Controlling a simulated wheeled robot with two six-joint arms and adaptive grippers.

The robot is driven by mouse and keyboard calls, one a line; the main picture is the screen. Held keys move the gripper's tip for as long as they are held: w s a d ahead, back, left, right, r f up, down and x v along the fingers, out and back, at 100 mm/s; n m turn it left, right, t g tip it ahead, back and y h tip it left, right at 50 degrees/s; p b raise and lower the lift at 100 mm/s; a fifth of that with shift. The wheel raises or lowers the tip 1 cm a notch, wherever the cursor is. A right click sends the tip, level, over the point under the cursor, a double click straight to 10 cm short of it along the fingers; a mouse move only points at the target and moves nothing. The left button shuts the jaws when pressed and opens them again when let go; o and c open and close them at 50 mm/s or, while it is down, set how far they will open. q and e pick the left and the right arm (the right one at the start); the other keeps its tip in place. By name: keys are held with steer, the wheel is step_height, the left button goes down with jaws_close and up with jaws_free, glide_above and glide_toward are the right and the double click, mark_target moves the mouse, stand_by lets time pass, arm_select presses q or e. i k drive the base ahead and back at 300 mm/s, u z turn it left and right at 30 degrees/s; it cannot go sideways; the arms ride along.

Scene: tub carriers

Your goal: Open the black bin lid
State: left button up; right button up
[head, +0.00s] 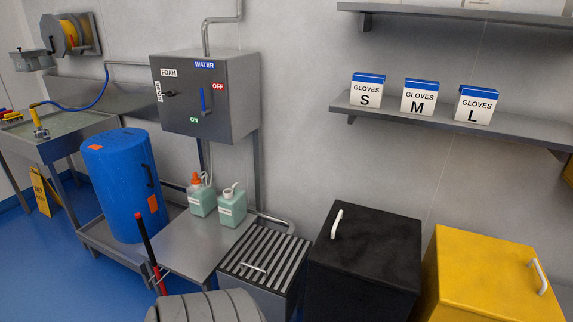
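The black bin (345,290) stands right of centre in the head view, its lower part cut off by the frame's bottom edge. Its flat black lid (375,240) is shut, lying level on top. A white curved handle (337,223) stands up near the lid's left edge. Neither of my grippers is in the head view, so I cannot see how they are held.
A yellow bin (480,280) with a white handle stands close on the right. A slatted grate box (262,262) stands to the left. A grey ribbed rounded object (205,308) is at the bottom. Glove boxes (419,98) sit on a wall shelf (450,126) above.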

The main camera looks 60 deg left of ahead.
mark_target(368, 245)
steer(key=z, duration=0.15)
steer(key=k, duration=0.2)
steer(key=u, duration=0.9)
